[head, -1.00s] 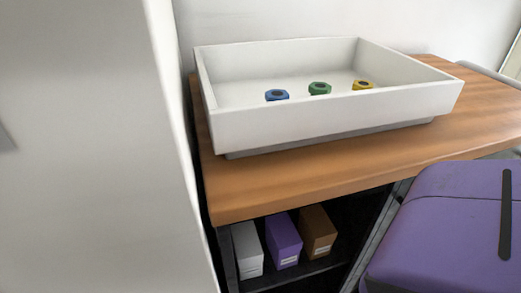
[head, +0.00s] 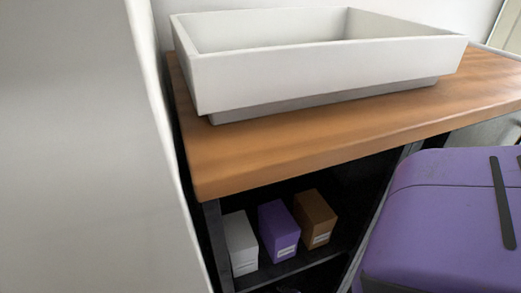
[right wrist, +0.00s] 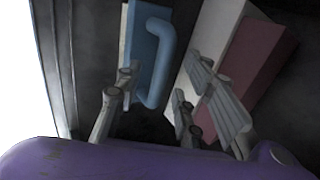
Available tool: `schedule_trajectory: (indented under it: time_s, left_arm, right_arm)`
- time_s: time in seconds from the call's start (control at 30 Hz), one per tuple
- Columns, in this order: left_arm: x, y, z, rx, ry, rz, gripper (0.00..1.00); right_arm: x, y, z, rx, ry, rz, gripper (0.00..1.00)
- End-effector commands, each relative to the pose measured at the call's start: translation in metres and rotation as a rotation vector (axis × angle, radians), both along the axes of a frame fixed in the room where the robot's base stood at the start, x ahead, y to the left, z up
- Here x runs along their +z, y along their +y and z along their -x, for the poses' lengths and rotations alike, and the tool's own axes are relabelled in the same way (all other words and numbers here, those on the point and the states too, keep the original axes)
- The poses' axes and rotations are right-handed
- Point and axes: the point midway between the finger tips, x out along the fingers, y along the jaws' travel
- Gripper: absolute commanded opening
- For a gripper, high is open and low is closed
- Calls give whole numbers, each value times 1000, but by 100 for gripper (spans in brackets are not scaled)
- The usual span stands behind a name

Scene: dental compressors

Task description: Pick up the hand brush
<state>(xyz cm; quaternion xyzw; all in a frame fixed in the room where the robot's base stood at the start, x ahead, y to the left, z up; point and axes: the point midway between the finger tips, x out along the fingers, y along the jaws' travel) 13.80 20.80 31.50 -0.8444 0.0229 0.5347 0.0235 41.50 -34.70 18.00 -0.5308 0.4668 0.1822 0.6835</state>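A blue block with a curved blue handle (right wrist: 161,62) and a pale strip along its left side looks like the hand brush; it shows in the right wrist view, upper middle. My right gripper (right wrist: 164,84) is open, one finger on the left overlapping the blue block and the other fingers to the right of the handle. The handle lies between them in the picture; contact cannot be told. No brush can be made out in the head view. My left gripper is not in view.
A white box and a dark red box (right wrist: 262,68) lie right of the blue thing. In the head view a white tray (head: 330,75) stands on a wooden tabletop (head: 300,150). White, purple (head: 279,230) and brown boxes stand on the dark shelf below. A pale panel (head: 75,150) fills the left.

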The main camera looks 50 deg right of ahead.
Motion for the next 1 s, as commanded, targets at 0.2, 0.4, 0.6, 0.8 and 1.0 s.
schedule_trajectory:
  time_s: [0.2, 0.4, 0.6, 0.8, 1.0]
  left_arm:
    - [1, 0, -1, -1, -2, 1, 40]
    - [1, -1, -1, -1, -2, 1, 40]
    - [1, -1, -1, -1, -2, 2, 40]
    - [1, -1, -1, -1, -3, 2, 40]
    - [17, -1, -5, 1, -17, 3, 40]
  right_arm:
    - [0, -1, 1, -1, 1, 0, 17]
    - [0, 0, 1, -1, 0, 1, 0]
    - [1, 0, 0, 0, -1, 0, 0]
    - [2, 0, 0, 0, -1, 0, 0]
    - [28, 0, -1, -2, -6, 0, 0]
